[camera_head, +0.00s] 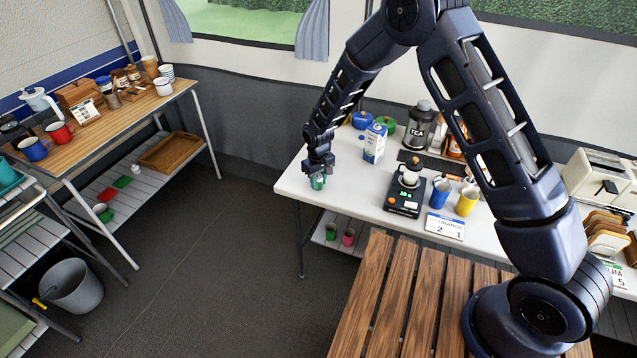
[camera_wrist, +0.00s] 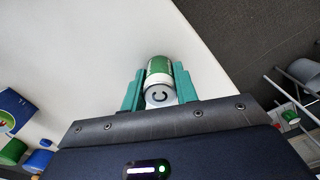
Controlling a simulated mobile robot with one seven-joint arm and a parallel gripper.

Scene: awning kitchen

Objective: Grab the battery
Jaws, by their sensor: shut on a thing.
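The battery (camera_wrist: 158,75) is a green and white cylinder with a letter C on its pale end. In the wrist view it sits between the two teal fingers of my gripper (camera_wrist: 159,90), which are shut on it. In the head view my gripper (camera_head: 318,180) is at the left front corner of the white table (camera_head: 350,206), and a small green bit of the battery shows at the fingers. I cannot tell whether the battery touches the table top.
A milk carton (camera_head: 375,143), a black scale (camera_head: 404,197), a blue mug (camera_head: 441,194) and a yellow mug (camera_head: 467,200) stand to the right on the table. A slatted wooden bench (camera_head: 400,290) is in front. The table's left edge is close to my gripper.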

